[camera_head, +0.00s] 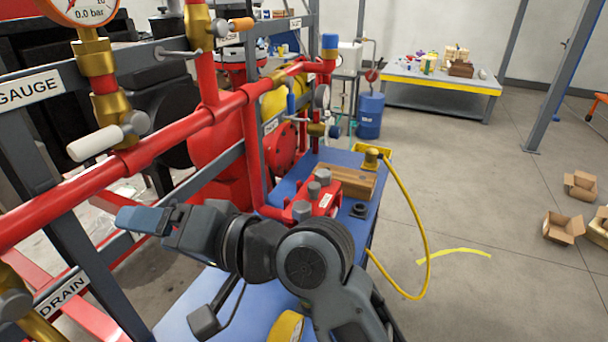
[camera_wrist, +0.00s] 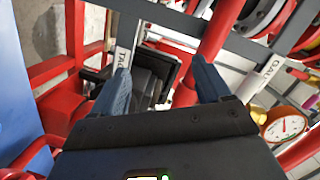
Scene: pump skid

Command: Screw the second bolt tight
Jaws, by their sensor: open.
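A red block (camera_head: 325,200) with several grey bolts stands on the blue bench beyond my arm. One grey bolt (camera_head: 301,210) is at its near left, another (camera_head: 314,190) is near its middle, and a third (camera_head: 323,175) is at the back. I cannot tell which is the second bolt or how deep each sits. My gripper (camera_head: 140,218) is left of the block, in front of the red pipework, well apart from the bolts. In the wrist view my gripper (camera_wrist: 163,85) has its two blue fingers spread with nothing between them. No bolt is recognisable in that view.
A red pipe (camera_head: 160,142) with a gauge (camera_head: 82,10) and brass valves runs along the left, close to my gripper. Open floor lies right, with cardboard boxes (camera_head: 563,228).

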